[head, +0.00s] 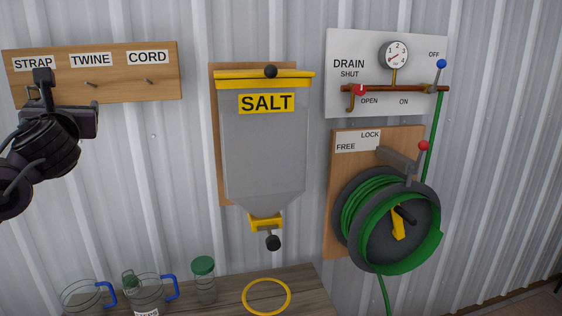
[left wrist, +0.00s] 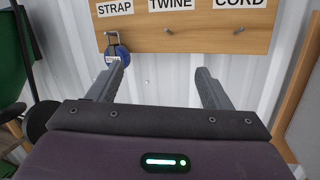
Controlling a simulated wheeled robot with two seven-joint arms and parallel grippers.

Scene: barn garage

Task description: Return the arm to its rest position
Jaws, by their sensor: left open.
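My left gripper (head: 44,88) is at the left of the head view, in front of the wooden hook board (head: 140,92) under its STRAP label. In the left wrist view the two fingers of my left gripper (left wrist: 161,78) are spread apart with nothing between them. A blue round item (left wrist: 116,54) hangs from the STRAP hook, partly behind the left finger there. In the head view my gripper hides that hook's item. The TWINE hook (head: 90,83) and CORD hook (head: 148,81) are bare. My right gripper is in neither view.
A SALT hopper (head: 265,150), a drain panel (head: 350,50) and a green hose reel (head: 388,222) are on the corrugated wall. A wooden bench (head: 315,290) below holds clear jugs (head: 147,298), a green-lidded jar (head: 204,283) and a yellow ring (head: 245,304).

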